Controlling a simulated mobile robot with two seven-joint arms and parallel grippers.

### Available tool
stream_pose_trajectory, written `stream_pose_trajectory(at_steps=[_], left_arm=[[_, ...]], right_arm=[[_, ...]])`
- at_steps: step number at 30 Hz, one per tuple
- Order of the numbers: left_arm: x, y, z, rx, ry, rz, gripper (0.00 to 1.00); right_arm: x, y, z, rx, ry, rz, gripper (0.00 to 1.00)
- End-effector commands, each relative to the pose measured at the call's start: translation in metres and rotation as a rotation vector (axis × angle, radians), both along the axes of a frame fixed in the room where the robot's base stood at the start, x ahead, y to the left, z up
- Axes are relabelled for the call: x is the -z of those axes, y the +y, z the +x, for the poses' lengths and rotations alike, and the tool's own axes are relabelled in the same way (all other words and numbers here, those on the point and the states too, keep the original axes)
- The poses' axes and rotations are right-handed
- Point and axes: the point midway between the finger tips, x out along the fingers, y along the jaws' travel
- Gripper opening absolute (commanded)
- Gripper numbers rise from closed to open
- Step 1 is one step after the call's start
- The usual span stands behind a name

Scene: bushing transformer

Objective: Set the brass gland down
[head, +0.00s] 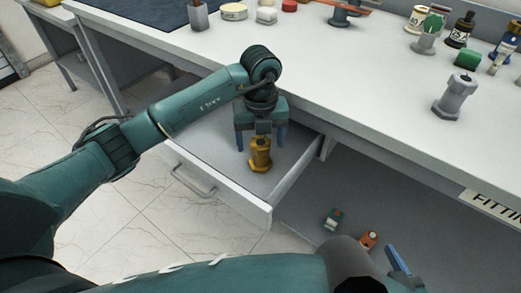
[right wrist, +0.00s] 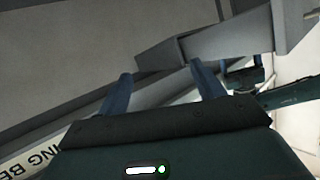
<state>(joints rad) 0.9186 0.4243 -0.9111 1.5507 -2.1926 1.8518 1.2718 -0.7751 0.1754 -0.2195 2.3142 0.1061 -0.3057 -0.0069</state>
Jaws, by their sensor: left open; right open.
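The brass gland (head: 260,157) stands upright in the open drawer (head: 227,192) under the bench. My left gripper (head: 261,143) is open just above and behind it, with one blue finger to each side. No finger visibly touches the gland, though the exact gap is hard to judge. My right gripper (right wrist: 160,77) is open and empty in the right wrist view. In the head view only a blue finger of it shows at the lower right.
The white bench top (head: 350,85) carries a grey metal fitting (head: 455,95), a green roll (head: 467,60) and several jars. Two small items, one of them an orange one (head: 368,240), lie on the lower shelf. The drawer floor around the gland is clear.

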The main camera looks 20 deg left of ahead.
Motion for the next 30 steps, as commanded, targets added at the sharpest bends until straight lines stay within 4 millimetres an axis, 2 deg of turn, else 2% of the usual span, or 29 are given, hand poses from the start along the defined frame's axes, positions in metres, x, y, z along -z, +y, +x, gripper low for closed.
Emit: stream_pose_trajectory(at_steps=[1, 3, 10, 30], left_arm=[[-0.014, 0.000, 0.001, 0.002, -0.004, -0.001, 0.75], [-0.028, 0.000, 0.001, 0.001, -0.004, 0.000, 0.75], [-0.057, 0.000, 0.000, 0.001, -0.002, 0.001, 0.75], [-0.061, 0.000, 0.000, 0.000, 0.001, 0.000, 0.75]], right_arm=[[0.000, 0.001, 0.000, -0.001, 0.004, 0.000, 0.68], [0.002, 0.001, 0.000, -0.003, 0.012, -0.001, 0.68], [0.009, 0.002, -0.003, -0.007, 0.035, -0.004, 0.68], [0.005, 0.003, 0.000, -0.004, 0.023, 0.003, 0.68]])
